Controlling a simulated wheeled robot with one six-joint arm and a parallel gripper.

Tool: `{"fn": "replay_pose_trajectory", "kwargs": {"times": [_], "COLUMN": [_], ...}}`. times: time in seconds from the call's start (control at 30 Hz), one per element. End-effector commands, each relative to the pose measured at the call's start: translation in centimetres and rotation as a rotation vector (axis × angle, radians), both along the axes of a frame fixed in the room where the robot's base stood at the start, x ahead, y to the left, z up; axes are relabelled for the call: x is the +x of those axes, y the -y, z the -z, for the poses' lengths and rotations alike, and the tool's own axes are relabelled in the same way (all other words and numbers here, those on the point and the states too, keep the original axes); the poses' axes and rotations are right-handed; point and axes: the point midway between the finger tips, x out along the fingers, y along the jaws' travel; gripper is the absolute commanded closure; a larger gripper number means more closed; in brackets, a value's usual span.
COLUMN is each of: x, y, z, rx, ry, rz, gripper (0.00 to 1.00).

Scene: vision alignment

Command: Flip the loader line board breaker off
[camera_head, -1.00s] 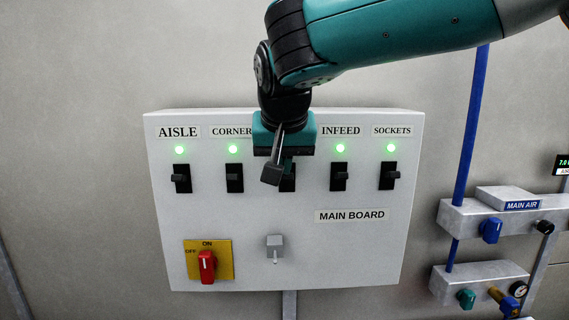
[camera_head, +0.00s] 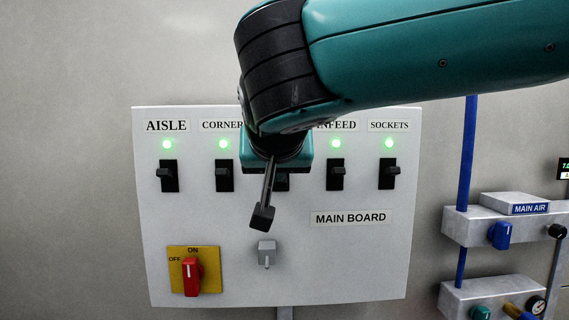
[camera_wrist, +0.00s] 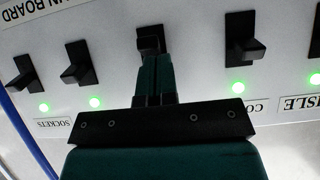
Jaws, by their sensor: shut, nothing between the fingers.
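The white breaker panel (camera_head: 365,260), labelled MAIN BOARD, carries a row of black breakers. The middle breaker (camera_head: 283,184) is mostly behind my arm in the head view, and its label and light are hidden. It also shows in the wrist view (camera_wrist: 149,36), where the picture is upside down. My gripper (camera_wrist: 153,58) is shut and empty, with its fingertips right at the middle breaker's lever. Whether they touch it I cannot tell. In the head view my arm covers the fingers.
The AISLE (camera_head: 169,175), CORNER (camera_head: 224,178), INFEED (camera_head: 336,174) and SOCKETS (camera_head: 389,173) breakers have green lights lit. Below are a red rotary switch (camera_head: 192,276) on a yellow plate and a grey toggle (camera_head: 267,253). MAIN AIR valves and a blue pipe (camera_head: 467,150) stand right.

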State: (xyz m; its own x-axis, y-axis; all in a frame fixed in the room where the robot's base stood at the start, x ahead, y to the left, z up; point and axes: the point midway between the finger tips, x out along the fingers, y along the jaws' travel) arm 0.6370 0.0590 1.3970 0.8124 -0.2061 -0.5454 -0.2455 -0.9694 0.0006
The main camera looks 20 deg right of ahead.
Motion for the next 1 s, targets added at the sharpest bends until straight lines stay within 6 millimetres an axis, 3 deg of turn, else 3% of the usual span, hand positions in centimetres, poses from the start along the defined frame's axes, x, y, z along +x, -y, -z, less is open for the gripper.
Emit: {"fn": "replay_pose_trajectory", "kwargs": {"times": [0.5, 0.8, 1.0], "x": [0.0, 0.0, -1.0], "y": [0.0, 0.0, -0.3], "z": [-1.7, -1.7, -2.4], "rx": [0.001, 0.002, 0.002], "ry": [-0.002, -0.003, -0.003], "rz": [0.001, 0.001, 0.0], "gripper": [1.0, 1.0, 1.0]}}
